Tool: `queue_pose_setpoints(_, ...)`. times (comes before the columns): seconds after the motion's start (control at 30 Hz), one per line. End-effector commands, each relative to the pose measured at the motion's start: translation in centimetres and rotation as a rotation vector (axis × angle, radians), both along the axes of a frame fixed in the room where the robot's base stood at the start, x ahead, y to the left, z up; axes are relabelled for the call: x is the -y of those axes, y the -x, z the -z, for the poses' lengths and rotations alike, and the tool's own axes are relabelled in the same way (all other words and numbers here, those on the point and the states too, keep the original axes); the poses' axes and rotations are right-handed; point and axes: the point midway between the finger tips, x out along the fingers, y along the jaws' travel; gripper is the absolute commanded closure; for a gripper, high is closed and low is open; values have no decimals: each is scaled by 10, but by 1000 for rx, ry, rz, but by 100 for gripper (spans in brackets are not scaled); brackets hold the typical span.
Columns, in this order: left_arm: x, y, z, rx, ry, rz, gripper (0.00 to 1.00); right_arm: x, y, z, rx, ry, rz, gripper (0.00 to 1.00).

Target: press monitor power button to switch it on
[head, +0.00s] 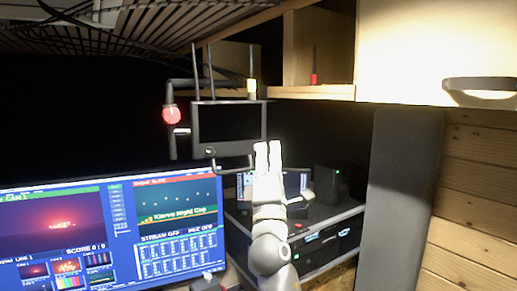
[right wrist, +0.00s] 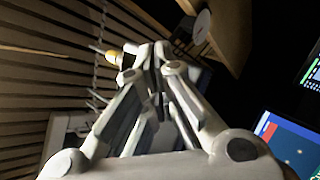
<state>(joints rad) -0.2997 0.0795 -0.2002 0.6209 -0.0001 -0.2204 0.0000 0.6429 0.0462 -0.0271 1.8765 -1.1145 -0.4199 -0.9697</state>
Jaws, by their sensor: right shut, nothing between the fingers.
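A small black monitor (head: 229,122) with antennas hangs on an arm in the upper middle of the head view. Its screen is dark. A small round knob or button (head: 210,151) shows at the left of its lower edge. My right gripper (head: 268,148) is shut and empty, fingers pointing up, just below and in front of the monitor's lower right corner. Whether it touches the monitor cannot be told. In the right wrist view the closed fingers (right wrist: 150,55) fill the middle and hide what lies directly ahead. My left gripper is not in view.
A large lit screen (head: 110,230) stands at the lower left. A laptop (head: 245,186) and a black box (head: 329,183) are on the equipment rack (head: 330,222) behind my right arm. A wooden shelf (head: 310,92) and white cabinet (head: 430,50) are above right.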

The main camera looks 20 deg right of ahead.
Motion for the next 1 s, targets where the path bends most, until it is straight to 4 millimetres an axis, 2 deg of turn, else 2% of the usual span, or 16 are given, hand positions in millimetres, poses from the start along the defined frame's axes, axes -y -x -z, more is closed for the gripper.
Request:
queue_pose_setpoints(0.57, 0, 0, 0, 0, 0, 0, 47, 0, 0, 0, 0, 0, 0, 100)
queue_pose_setpoints(1.0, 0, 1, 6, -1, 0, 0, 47, 1, -9, 0, 0, 0, 0, 100)
